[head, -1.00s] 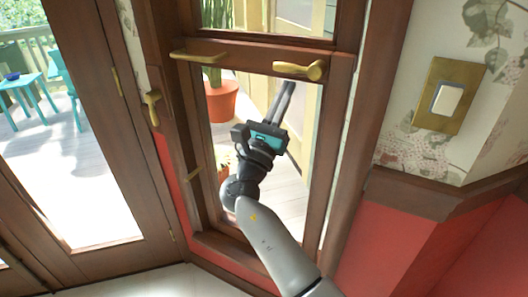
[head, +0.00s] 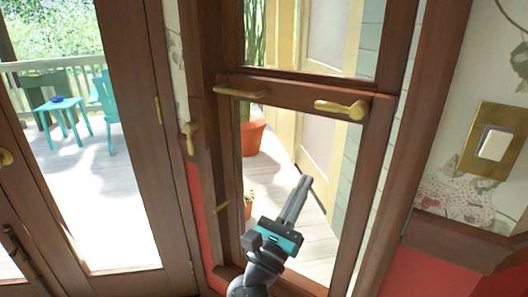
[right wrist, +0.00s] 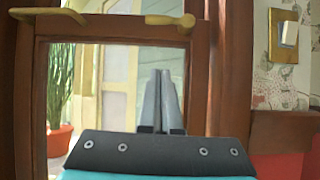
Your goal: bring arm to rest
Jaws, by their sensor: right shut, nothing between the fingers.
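My right gripper (head: 303,184) is in front of the lower pane of a brown-framed window. Its two fingers are together, pointing up, with nothing between them. In the right wrist view the shut fingers (right wrist: 161,75) stand before the glass, below the window's handles. My left gripper is not in view.
The window has a brass handle (head: 342,109) on its crossbar, and a brass lever (head: 190,137) is on the frame to its left. A light switch (head: 494,144) is on the right wall. Outside are a potted plant (head: 252,137) and a teal table (head: 58,103).

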